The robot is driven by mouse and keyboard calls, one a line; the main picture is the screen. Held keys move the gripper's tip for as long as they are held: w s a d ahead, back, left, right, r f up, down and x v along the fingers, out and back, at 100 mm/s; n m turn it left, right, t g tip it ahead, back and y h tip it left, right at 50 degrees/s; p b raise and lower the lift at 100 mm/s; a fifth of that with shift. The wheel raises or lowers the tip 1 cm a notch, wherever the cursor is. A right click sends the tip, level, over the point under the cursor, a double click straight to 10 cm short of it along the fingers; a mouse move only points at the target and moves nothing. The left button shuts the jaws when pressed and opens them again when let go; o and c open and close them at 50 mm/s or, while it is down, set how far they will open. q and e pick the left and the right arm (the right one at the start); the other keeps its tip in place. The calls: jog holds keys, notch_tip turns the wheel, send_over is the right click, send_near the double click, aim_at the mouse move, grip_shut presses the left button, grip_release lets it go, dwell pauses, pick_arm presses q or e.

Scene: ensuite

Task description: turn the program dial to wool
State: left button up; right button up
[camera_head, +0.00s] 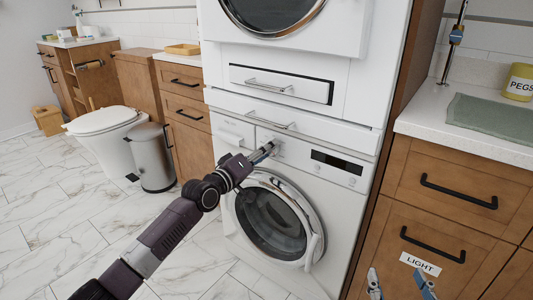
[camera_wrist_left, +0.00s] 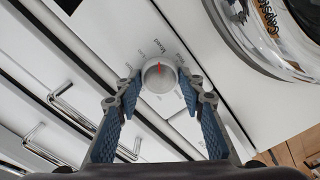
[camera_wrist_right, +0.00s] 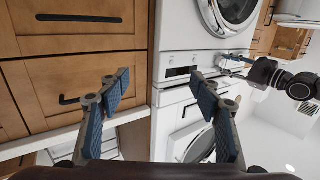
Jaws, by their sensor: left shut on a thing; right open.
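The program dial (camera_wrist_left: 160,77) is a round silver-white knob with a red mark on its rim, on the white washing machine's front panel. In the left wrist view the red mark points toward the top of the picture. Small printed labels ring the dial; I cannot read them surely. My left gripper (camera_wrist_left: 159,86) is shut on the dial, one finger on each side. In the head view the left gripper (camera_head: 273,150) is at the washing machine (camera_head: 344,196) panel and mostly hides the dial. My right gripper (camera_head: 398,276) is open and empty in front of the cabinet; its fingers stand apart in the right wrist view (camera_wrist_right: 151,88).
The washer's round door (camera_head: 272,222) is below the dial, and a dark display (camera_head: 337,164) is to its right. A drawer handle (camera_head: 271,124) is just above. Wooden drawers with black handles (camera_head: 458,192) stand at the right. A bin (camera_head: 152,158) and toilet are at the left.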

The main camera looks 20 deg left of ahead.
pick_arm(q)
jog(key=shift+f+m+p, duration=0.15)
jog(key=shift+m+p, duration=1.4)
jog(key=shift+m, duration=3.75)
pick_arm(e)
jog(key=s+d+f+g+h, duration=0.1)
jog(key=s+d+f+g, duration=0.1)
jog(key=s+f+g, duration=0.2)
jog(key=s+d+f+g+h, duration=0.1)
jog(key=s+f+g, duration=0.3)
jog(key=f, duration=0.6)
jog(key=shift+d, duration=0.5)
pick_arm(q)
jog(key=o, duration=1.2)
jog(key=shift+c, duration=0.2)
jog(key=shift+s, duration=0.1)
